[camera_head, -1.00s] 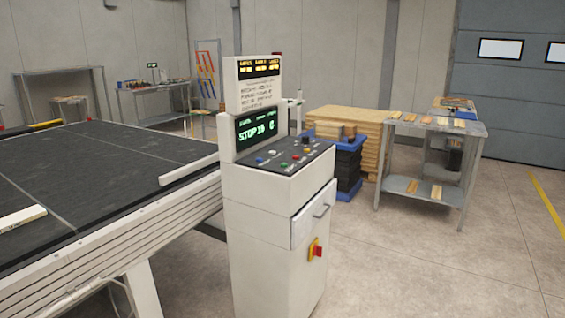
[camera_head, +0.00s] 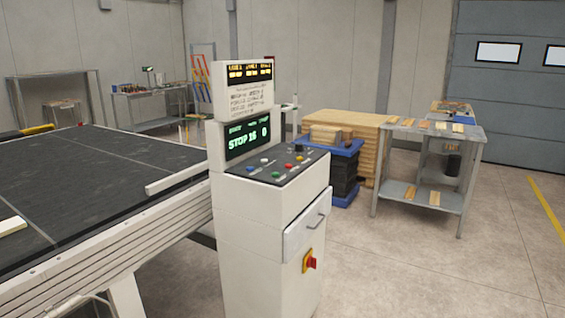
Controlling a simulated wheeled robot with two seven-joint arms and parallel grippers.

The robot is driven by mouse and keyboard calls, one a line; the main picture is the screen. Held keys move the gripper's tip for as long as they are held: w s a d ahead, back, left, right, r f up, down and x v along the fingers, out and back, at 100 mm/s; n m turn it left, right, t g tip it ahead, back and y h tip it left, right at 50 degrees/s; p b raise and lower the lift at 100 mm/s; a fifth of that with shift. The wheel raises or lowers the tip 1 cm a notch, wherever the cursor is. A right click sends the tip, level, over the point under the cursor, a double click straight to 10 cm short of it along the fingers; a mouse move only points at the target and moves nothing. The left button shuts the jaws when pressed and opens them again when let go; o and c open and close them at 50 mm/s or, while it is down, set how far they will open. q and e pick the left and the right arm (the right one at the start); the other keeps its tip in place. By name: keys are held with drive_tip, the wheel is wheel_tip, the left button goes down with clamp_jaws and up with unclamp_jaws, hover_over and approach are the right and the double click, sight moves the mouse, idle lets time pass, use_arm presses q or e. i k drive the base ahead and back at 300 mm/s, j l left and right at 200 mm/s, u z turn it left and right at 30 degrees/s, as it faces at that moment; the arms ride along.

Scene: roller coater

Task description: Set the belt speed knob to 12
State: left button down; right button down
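The white control console (camera_head: 262,225) stands in the middle of the view, beside the conveyor. Its dark sloped panel (camera_head: 270,168) carries several small coloured buttons and knobs. A black knob (camera_head: 298,150) sits near the panel's far right corner; I cannot tell which control is the belt speed knob. The green display (camera_head: 247,138) appears to read "STOP 16 0", though the digits are small. A sign with yellow lettering (camera_head: 249,73) is above it. A red and yellow switch (camera_head: 309,261) is on the console's side. Neither gripper is in view.
A conveyor with a black belt (camera_head: 90,185) fills the left, with a pale board (camera_head: 12,226) on it. A grey metal table (camera_head: 425,205) with wood pieces and a pallet stack (camera_head: 375,135) stand behind right. The floor (camera_head: 430,280) right of the console is clear.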

sight(299, 147)
drive_tip(key=i+l+z, duration=0.1)
drive_tip(key=i+l, duration=0.15)
drive_tip(key=i, duration=0.3)
drive_tip(key=i+l+z, duration=0.1)
drive_tip(key=i, duration=0.4)
drive_tip(key=i+l+z, duration=0.15)
drive_tip(key=i+l, duration=0.15)
drive_tip(key=i, duration=0.25)
